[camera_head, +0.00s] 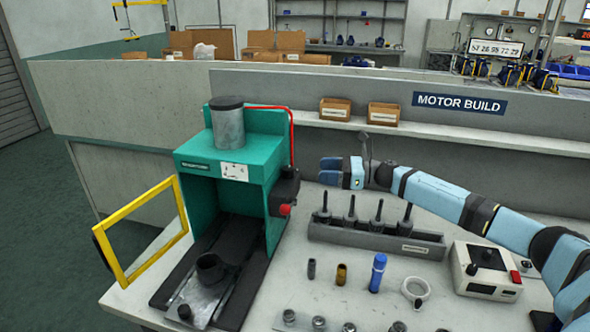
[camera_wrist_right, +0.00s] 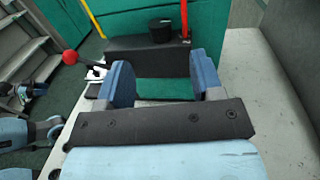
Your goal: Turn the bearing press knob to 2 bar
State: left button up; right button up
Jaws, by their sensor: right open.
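The bearing press (camera_head: 232,165) is a green frame with a grey cylinder on top, at left of centre in the head view. A black box (camera_head: 284,192) is on its right side, with a red ball (camera_head: 285,210) at its front. In the right wrist view a short black knob (camera_wrist_right: 160,31) stands on top of this box (camera_wrist_right: 148,56); its setting cannot be read. My right gripper (camera_head: 326,171) is open and empty, to the right of the box and apart from it. Its blue fingers (camera_wrist_right: 162,80) point towards the knob. Parts of my left arm show, small, at the wrist view's left edge.
A red hose (camera_head: 291,135) rises beside the box. A rack of upright tools (camera_head: 375,236) stands right of the press, with small parts and a control box (camera_head: 486,270) nearby. A yellow guard frame (camera_head: 150,232) stands open at left. A low wall with a shelf (camera_head: 450,138) is behind.

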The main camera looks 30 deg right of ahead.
aim_at(295, 176)
jog(key=p+x, duration=0.1)
jog(key=x, duration=0.7)
jog(key=shift+w+a, duration=0.25)
jog(key=shift+a, duration=0.1)
jog(key=c, duration=0.9)
